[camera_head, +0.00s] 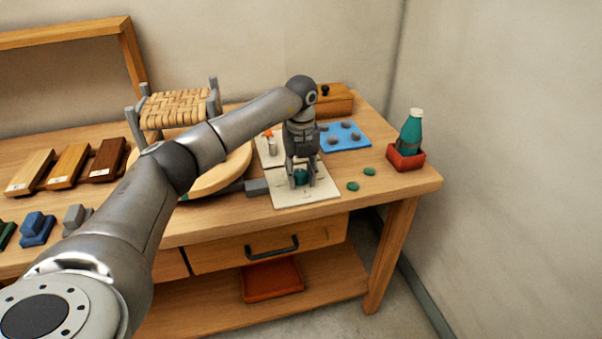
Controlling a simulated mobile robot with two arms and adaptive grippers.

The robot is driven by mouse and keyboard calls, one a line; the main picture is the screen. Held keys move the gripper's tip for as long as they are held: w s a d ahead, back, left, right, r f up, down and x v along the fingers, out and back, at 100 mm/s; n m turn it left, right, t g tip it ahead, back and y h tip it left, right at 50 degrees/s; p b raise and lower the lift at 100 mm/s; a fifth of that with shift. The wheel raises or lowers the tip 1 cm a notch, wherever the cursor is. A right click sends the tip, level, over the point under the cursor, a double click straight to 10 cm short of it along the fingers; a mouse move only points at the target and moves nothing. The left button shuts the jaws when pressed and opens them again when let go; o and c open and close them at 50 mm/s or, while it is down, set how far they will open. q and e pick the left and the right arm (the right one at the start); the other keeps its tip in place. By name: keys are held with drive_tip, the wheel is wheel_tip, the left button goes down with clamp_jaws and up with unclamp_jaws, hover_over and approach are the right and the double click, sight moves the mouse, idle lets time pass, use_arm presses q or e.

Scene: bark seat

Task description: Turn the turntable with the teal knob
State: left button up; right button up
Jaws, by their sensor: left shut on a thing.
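The turntable (224,174) is a round, pale wooden disc on the workbench, partly hidden behind my left arm. A small stool with a woven bark seat (176,107) stands over it. A grey block (257,187) lies between the turntable and the plate. My right gripper is not in view.
A blue tray (344,136) with grey round pieces lies behind the gripper. Two green discs (353,186) and a teal bottle (411,131) in a red holder (405,160) are to the right. Wood samples (70,165) lie left. A wall bounds the right side.

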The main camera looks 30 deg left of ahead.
use_arm(q)
drive_tip(key=m+p, duration=0.1)
drive_tip(key=m, duration=0.3)
drive_tip(key=shift+a+r, duration=0.1)
drive_tip(key=shift+r, duration=0.05)
drive_tip(key=m, duration=0.3)
drive_tip(key=shift+m+p, duration=0.3)
drive_tip(key=shift+p, duration=0.05)
drive_tip(key=m, duration=0.4)
drive_tip(key=shift+a, duration=0.15)
drive_tip(key=m, duration=0.5)
drive_tip(key=shift+a, duration=0.1)
drive_tip(key=m, duration=0.4)
drive_tip(key=shift+w+m, duration=0.1)
drive_tip(key=shift+m, duration=0.2)
drive_tip(key=m, duration=0.4)
drive_tip(key=shift+w, duration=0.1)
drive_tip(key=m, duration=0.5)
drive_tip(key=shift+w+m+b, duration=0.15)
drive_tip(key=shift+m+b, duration=0.2)
drive_tip(key=shift+m, duration=1.95)
